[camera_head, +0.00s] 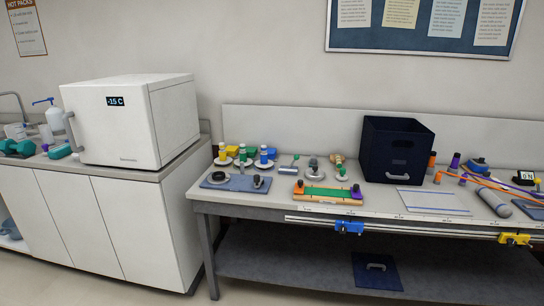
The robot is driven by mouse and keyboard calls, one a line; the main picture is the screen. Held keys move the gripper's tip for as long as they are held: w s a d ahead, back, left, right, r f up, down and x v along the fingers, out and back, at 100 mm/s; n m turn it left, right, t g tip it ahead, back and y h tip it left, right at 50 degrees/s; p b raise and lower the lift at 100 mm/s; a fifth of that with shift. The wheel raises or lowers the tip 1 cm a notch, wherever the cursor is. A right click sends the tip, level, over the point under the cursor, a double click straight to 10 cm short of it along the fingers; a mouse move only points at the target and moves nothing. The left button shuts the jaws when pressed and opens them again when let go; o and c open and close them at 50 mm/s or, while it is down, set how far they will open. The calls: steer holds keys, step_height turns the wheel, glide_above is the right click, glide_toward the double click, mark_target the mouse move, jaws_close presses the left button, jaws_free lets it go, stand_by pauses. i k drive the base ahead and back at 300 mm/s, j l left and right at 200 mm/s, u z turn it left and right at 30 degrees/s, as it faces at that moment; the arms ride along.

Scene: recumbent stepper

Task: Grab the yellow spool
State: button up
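A small upright yellow piece (222,152), which looks like the yellow spool, stands on a white round base at the left end of the workbench. It is small in the picture, so its exact shape is hard to tell. A similar green piece (242,154) and a blue piece (263,156) stand in a row to its right, on white bases of their own. My gripper does not show in the head view.
A blue-grey mat (236,184) lies in front. A green board (328,193), a dark bin (397,150) and several cones are farther right. A white freezer (125,130) stands on the left counter.

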mark_target(223, 160)
steer(key=i+j+z, duration=0.15)
steer(key=i+j, duration=0.3)
steer(key=i, duration=0.15)
steer(key=i+j+z, duration=0.1)
steer(key=i+j, duration=0.4)
steer(key=i+j+z, duration=0.15)
steer(key=i+j, duration=0.4)
steer(key=i+j+z, duration=0.15)
steer(key=i+j, duration=0.5)
steer(key=i+j+z, duration=0.15)
steer(key=i+j, duration=0.35)
steer(key=j, duration=0.15)
